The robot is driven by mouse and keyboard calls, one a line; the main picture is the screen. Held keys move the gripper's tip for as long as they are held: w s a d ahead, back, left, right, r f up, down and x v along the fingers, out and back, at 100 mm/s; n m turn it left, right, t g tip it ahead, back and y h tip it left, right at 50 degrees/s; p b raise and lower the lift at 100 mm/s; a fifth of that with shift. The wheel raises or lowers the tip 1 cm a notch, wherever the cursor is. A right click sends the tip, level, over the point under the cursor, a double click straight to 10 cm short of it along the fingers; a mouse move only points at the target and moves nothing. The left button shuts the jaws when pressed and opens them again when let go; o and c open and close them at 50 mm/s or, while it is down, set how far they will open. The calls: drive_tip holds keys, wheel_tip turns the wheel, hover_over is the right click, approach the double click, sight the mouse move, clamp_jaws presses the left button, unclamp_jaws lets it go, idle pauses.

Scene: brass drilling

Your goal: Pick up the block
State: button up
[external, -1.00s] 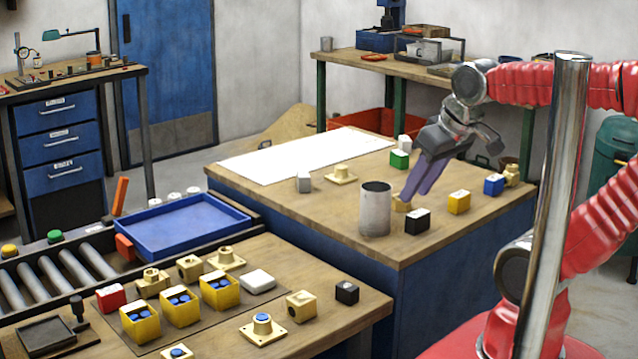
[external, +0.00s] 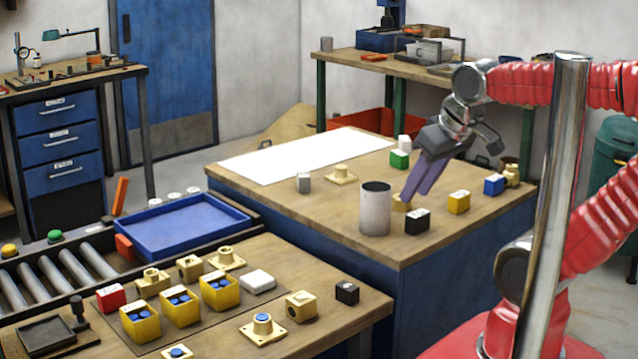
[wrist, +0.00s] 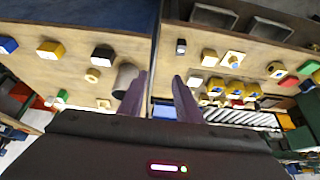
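Several small blocks stand on the blue-sided table, and I cannot tell which one the task means. They are a black block (external: 417,221), a yellow block (external: 459,202), a blue block (external: 494,185), a green block (external: 399,160), a white block (external: 404,143) and a grey block (external: 304,182). My gripper (external: 408,193) points down among them, left of the yellow block and behind the black one. In the wrist view, my gripper's (wrist: 159,85) purple fingers stand apart with nothing between them. The black block (wrist: 102,53) and yellow block (wrist: 50,50) lie left of the fingers there.
A grey metal cylinder (external: 375,210) stands close to the fingers, and a small brass part (external: 400,205) sits near the tips. A flanged brass part (external: 341,174) and a white sheet (external: 305,155) lie farther back. The front bench (external: 330,318) holds blocks, brass parts and yellow bins.

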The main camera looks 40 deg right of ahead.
idle(0.3)
drive_tip(key=o, duration=0.8)
drive_tip(key=shift+c, duration=0.2)
drive_tip(key=g, duration=0.6)
hover_over(302, 298)
wheel_tip(302, 298, down, 11)
drive_tip(key=shift+r, duration=0.15)
drive_tip(key=shift+f, duration=4.3)
